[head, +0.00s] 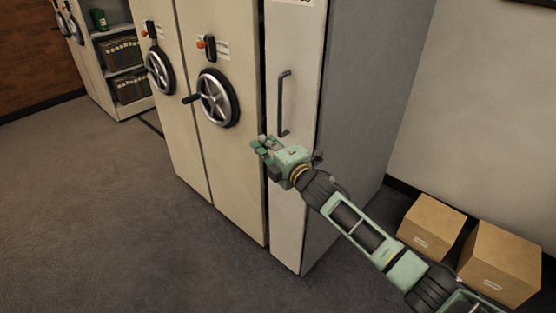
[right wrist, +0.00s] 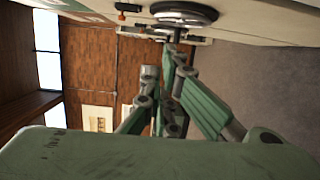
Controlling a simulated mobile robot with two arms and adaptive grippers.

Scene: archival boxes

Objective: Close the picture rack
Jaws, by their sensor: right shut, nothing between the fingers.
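The picture rack (head: 297,65) appears to be the tall, narrow pale front with a dark vertical bar handle (head: 283,103). A dark gap runs between it and the beige cabinet on its left. I cannot tell how far it stands out. My right gripper (head: 262,146) is in front of the rack's left edge, below and left of the handle. Its fingers are shut with nothing between them, and point left; I cannot tell if it touches the front. The right wrist view shows its fingers (right wrist: 165,105). My left gripper is not in view.
Beige cabinets with a handwheel (head: 218,98) and another handwheel (head: 160,70) stand left of the rack. Farther left is an open shelf unit (head: 122,60) with boxes. Two cardboard boxes (head: 432,225) (head: 500,262) lie on the floor at right. The carpet at front left is clear.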

